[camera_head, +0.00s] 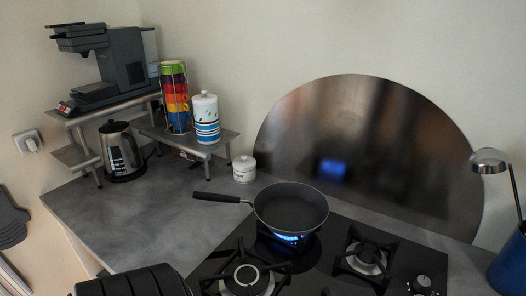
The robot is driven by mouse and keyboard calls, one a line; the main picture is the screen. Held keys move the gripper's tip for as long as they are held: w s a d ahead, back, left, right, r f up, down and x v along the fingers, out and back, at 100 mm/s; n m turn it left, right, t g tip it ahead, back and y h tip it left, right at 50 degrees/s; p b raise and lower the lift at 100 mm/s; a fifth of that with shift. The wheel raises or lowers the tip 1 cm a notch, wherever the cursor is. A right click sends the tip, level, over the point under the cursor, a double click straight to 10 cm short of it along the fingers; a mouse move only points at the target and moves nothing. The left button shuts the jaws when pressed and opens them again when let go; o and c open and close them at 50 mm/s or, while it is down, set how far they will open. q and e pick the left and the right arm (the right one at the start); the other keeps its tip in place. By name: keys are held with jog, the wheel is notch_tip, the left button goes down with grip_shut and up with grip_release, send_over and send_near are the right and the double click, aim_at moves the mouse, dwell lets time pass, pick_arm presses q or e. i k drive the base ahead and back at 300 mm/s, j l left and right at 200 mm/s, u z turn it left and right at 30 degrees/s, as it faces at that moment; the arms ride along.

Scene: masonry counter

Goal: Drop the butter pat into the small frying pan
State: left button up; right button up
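The small frying pan (290,208) is dark and sits upright on the back-left burner of the black gas hob. Its black handle (222,198) points left over the counter. A blue flame (289,238) shows under the pan. The inside of the pan looks empty. I cannot make out a butter pat anywhere in this view. Neither of my grippers shows in the head view.
A small white lidded pot (243,169) stands behind the pan's handle. A kettle (121,152), coffee machine (121,63), stacked cups (175,100) and tall canister (206,118) are at left.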

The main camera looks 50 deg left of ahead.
aim_at(297, 215)
jog(key=u, duration=1.55)
